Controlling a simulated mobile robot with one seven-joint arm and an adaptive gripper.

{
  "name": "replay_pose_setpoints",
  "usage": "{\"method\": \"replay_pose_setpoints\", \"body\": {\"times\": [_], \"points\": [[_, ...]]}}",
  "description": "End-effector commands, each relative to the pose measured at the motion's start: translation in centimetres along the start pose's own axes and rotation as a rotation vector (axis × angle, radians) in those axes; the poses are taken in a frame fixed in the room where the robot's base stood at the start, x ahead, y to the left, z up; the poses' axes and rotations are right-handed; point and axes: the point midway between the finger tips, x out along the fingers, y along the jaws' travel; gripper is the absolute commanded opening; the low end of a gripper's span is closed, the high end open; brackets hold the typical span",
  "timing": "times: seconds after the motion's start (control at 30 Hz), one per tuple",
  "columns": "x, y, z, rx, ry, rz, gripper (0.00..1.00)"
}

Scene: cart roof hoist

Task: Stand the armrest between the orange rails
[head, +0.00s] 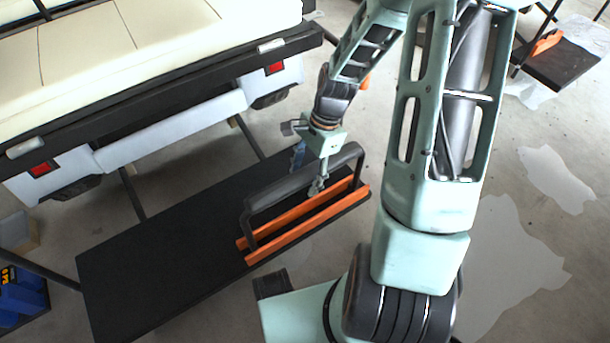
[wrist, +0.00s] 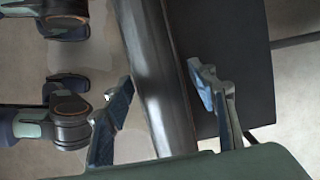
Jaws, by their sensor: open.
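The armrest (head: 275,191) is a dark bar with a bent-down leg at each end. It stands upright on the black board (head: 150,255), its legs coming down between the two orange rails (head: 310,226). The exact seating of its feet is partly hidden by the near rail. My gripper (head: 317,188) is at the middle of the armrest's top bar. In the wrist view, the armrest (wrist: 165,85) passes between the two spread fingers of my gripper (wrist: 160,82), with a gap visible on each side.
A white cart (head: 180,125) with cream seats (head: 120,40) stands behind the board at upper left. A blue crate (head: 22,295) is at lower left. Another dark board with an orange piece (head: 546,42) is at upper right. The left part of the black board is clear.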

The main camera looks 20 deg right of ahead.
Motion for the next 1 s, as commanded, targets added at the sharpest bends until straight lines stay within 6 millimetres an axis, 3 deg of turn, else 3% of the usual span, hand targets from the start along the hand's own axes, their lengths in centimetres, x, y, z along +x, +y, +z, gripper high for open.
{"method": "replay_pose_setpoints", "body": {"times": [0.6,1.0], "points": [[-10.4,-0.1,-0.1,0.0,0.003,-0.004,0.52],[-11.5,0.0,0.0,0.0,0.001,-0.002,0.52]]}}
